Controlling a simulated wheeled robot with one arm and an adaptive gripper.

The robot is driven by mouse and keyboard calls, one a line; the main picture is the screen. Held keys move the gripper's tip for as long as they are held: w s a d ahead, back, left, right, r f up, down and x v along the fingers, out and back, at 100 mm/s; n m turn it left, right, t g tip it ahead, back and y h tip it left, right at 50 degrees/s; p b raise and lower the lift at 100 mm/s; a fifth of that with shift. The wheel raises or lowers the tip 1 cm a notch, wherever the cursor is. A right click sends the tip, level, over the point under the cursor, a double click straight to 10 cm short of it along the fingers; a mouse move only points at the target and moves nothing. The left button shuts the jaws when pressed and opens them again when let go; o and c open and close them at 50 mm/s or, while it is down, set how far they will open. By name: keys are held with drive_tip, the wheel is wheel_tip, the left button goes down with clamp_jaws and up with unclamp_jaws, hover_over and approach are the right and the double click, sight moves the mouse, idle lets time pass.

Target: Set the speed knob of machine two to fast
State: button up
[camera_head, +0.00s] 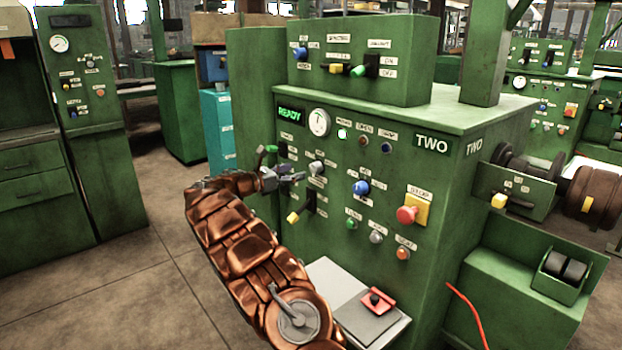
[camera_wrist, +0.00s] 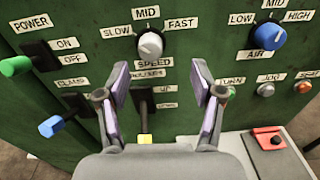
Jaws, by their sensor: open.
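Machine two (camera_head: 455,200) is a green cabinet marked TWO, with a lit READY display. Its speed knob (camera_head: 316,167) is a small grey-white knob on the front panel. In the wrist view the speed knob (camera_wrist: 150,44) sits above the SPEED label, with SLOW at its left, MID above and FAST at its right. Its pointer seems to be near MID, but I cannot tell exactly. My gripper (camera_head: 285,178) is in front of the panel, just left of the knob. In the wrist view my gripper (camera_wrist: 160,78) is open and empty, its fingers below the knob and apart from it.
A yellow-tipped lever (camera_wrist: 145,136) lies below the knob, between my fingers in the picture. A green power lever (camera_wrist: 16,66), a blue clamp lever (camera_wrist: 52,126) and a blue air knob (camera_wrist: 267,36) flank it. A red stop button (camera_head: 407,215) is farther right.

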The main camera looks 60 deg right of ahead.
sight(312, 169)
drive_tip(key=shift+n+h, duration=0.3)
drive_tip(key=shift+n, duration=0.2)
drive_tip(key=d, duration=0.2)
drive_tip(key=d+f, duration=0.1)
drive_tip(key=d, duration=0.2)
drive_tip(key=d+f, duration=0.1)
drive_tip(key=d, duration=0.2)
drive_tip(key=shift+s+d+f, duration=0.1)
drive_tip(key=shift+s+f, duration=0.05)
drive_tip(key=shift+s, duration=0.2)
drive_tip(key=shift+s+d, duration=0.15)
drive_tip(key=shift+d, duration=0.4)
drive_tip(key=shift+b, duration=0.3)
drive_tip(key=c, duration=1.1)
